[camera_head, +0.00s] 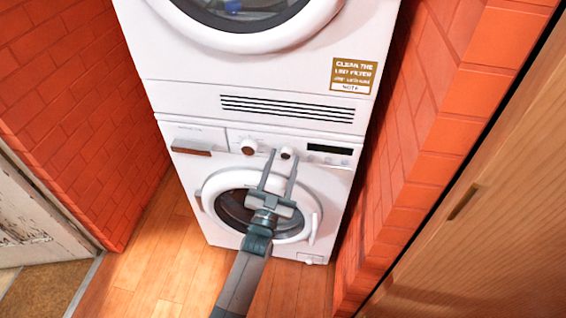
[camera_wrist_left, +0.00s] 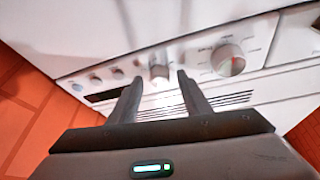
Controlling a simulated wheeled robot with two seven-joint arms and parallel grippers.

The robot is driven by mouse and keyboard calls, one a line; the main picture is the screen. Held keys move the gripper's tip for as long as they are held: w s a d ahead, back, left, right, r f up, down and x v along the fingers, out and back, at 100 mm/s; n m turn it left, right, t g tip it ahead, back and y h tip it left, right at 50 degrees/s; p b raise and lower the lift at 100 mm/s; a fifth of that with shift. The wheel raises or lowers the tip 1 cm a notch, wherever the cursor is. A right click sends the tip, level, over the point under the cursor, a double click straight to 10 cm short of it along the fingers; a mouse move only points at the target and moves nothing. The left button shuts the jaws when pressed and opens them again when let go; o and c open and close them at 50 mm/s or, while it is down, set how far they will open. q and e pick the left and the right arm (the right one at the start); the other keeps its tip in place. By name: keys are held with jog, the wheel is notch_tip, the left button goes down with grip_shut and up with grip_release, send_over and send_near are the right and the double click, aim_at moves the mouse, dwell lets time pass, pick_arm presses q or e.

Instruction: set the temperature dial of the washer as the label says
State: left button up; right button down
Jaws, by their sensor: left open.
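The white washer (camera_head: 225,170) is the lower machine, with a control panel above its round door. A small white dial (camera_head: 287,153) sits right of a larger dial (camera_head: 249,147) with a brownish face. My left gripper (camera_head: 284,161) is open in front of the panel, its two fingertips on either side of the small dial. In the left wrist view the small dial (camera_wrist_left: 160,72) shows between the fingertips (camera_wrist_left: 159,79), and the larger dial (camera_wrist_left: 229,61) is to the right. I cannot tell whether the fingers touch the dial. The markings around the dials are too small to read.
A second white machine (camera_head: 180,65) stands on top, with a gold label (camera_head: 353,75) about cleaning a filter. Brick walls (camera_head: 70,90) close in on both sides. A wooden door (camera_head: 490,220) is at right. Open wooden floor (camera_head: 160,255) lies at left.

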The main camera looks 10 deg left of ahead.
pick_arm(q)
jog(key=c, duration=1)
jog(key=shift+c, duration=0.2)
jog(key=shift+m, duration=0.3)
